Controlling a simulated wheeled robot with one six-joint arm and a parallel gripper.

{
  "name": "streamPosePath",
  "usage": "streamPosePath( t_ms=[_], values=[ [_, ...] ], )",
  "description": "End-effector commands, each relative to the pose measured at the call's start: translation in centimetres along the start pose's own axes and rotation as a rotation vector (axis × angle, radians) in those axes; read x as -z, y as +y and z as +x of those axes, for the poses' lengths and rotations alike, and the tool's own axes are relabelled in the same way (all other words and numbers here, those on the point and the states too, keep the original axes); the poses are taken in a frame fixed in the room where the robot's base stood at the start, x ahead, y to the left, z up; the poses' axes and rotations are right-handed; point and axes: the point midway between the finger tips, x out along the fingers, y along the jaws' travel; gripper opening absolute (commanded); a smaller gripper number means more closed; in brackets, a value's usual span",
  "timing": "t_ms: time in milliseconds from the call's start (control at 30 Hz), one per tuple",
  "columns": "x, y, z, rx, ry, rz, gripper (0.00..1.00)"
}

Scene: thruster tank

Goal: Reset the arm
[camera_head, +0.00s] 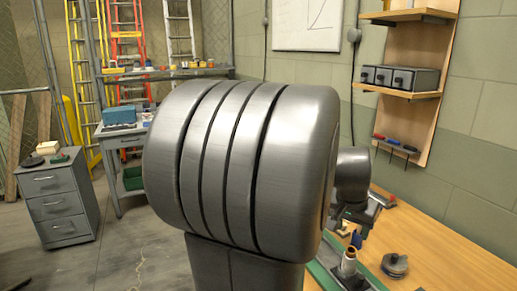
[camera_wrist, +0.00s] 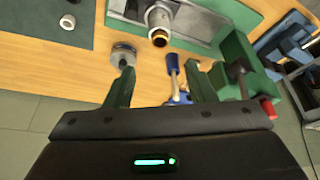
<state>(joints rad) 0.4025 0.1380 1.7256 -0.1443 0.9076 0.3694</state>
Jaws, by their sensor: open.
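In the head view my grey arm fills the middle and hides much of the bench and most of my gripper.
A silver cylinder (camera_wrist: 158,20) stands in a grey and green fixture on the bench. A round grey part (camera_head: 395,265) lies beside it. A green block-like holder (camera_wrist: 238,62) is right of the fingers. A drawer cabinet (camera_head: 55,205) stands left; floor is clear beside it.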

Motion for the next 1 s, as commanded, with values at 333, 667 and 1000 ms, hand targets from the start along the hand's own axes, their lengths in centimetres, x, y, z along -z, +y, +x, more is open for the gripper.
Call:
streamPosePath(
  t_ms=[333,667,1000],
  values=[
    [-0.1,0.0,6.8,-0.002,-0.004,0.0,0.5],
    [0.6,0.0,9.3,0.001,0.003,0.0,0.5],
    [0.8,0.0,8.6,0.0,0.001,0.0,0.5]
  ],
)
